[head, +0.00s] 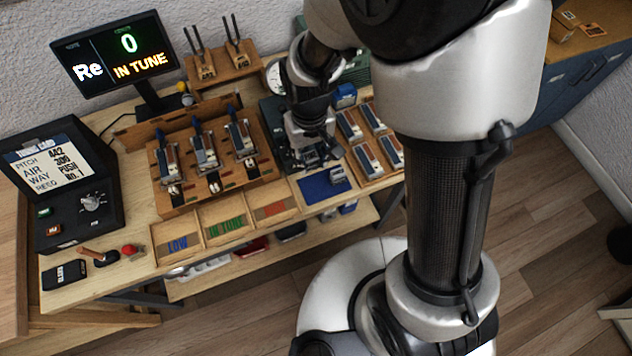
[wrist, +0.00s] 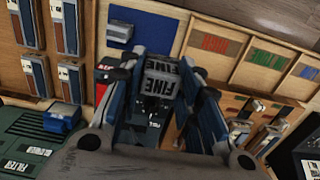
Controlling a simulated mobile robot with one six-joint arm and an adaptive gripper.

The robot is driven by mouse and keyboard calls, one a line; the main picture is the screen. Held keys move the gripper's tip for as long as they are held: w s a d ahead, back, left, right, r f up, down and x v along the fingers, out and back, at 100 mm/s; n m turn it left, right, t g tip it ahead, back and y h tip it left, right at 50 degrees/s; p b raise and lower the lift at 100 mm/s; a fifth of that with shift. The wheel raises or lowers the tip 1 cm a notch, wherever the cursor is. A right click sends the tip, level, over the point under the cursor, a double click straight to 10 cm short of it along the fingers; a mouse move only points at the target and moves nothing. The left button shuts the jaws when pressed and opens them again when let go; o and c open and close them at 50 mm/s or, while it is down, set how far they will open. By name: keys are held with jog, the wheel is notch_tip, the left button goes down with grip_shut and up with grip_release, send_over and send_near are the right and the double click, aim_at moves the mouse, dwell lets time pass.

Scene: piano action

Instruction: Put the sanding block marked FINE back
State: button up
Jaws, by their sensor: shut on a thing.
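The sanding block marked FINE (wrist: 158,86) is grey with dark lettering and sits between the fingers of my gripper (wrist: 162,72) in the wrist view. My gripper (head: 312,153) is shut on it. In the head view my gripper is over the dark area just behind a blue pad, and the block is hard to make out there. The blue pad (head: 318,188) lies at the bench's front; it also shows in the wrist view (wrist: 154,24). I cannot tell whether the held block touches anything below.
Left of the pad are open compartments (head: 225,225) with blue, green and orange markings. A wooden rack (head: 205,160) with several levers stands behind them. Right of my gripper is a wooden tray (head: 372,135) of several blocks. A blue block (wrist: 62,118) stands near a green case (wrist: 35,140).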

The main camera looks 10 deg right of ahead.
aim_at(312, 189)
notch_tip(312, 189, down, 14)
jog(key=b, duration=0.3)
jog(key=shift+r, duration=0.1)
jog(key=shift+b, duration=0.35)
jog(key=o, duration=1)
